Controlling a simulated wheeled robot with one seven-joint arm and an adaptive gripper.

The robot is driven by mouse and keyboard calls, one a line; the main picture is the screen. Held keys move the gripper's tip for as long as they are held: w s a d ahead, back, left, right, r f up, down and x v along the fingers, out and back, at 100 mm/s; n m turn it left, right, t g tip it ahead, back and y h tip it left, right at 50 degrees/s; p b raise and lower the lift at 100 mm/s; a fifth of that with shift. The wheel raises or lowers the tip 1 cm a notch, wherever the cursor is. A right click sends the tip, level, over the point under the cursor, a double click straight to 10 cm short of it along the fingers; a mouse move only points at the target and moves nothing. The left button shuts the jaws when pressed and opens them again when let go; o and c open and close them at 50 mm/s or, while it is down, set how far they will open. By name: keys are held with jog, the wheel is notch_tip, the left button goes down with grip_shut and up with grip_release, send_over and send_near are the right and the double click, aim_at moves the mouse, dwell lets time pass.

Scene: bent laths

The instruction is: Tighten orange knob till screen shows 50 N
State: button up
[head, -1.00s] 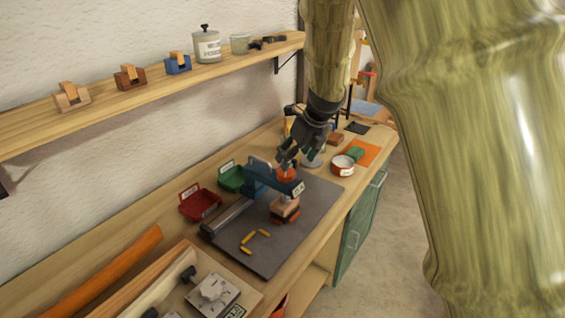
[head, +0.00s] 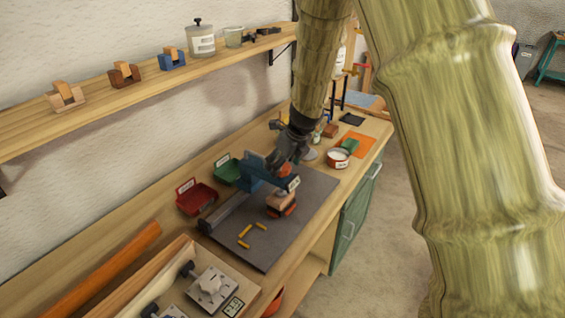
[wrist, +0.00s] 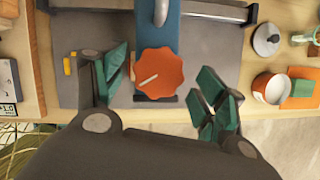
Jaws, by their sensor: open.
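The orange knob (wrist: 159,73) has a scalloped edge and a pale pointer line; in the wrist view it sits on the blue clamp (wrist: 157,30). In the head view the knob (head: 284,169) is partly covered by my gripper (head: 281,163). In the wrist view my gripper (wrist: 167,95) is open, its green-padded fingers to the left and right of the knob, with gaps showing. The small screen (head: 293,184) on the clamp's end is too small to read. Below it a wood block (head: 281,201) stands on the grey mat (head: 235,248).
Yellow pegs (head: 244,232) lie on the mat. Red (head: 196,199) and green (head: 228,167) bins stand behind it. A white and red tin (head: 338,159) is at the right. A wooden tray (head: 180,277) is in front, and a shelf (head: 130,87) runs above.

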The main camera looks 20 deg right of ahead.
jog(key=shift+w+a+f, duration=0.1)
jog(key=shift+w+f, duration=0.05)
jog(key=shift+f, duration=0.35)
jog(key=c, duration=1)
jog(key=shift+c, duration=0.2)
jog(key=shift+m, duration=0.6)
jog(key=o, duration=1)
jog(key=shift+o, duration=0.2)
jog(key=v, duration=1.2)
jog(key=shift+a, duration=0.2)
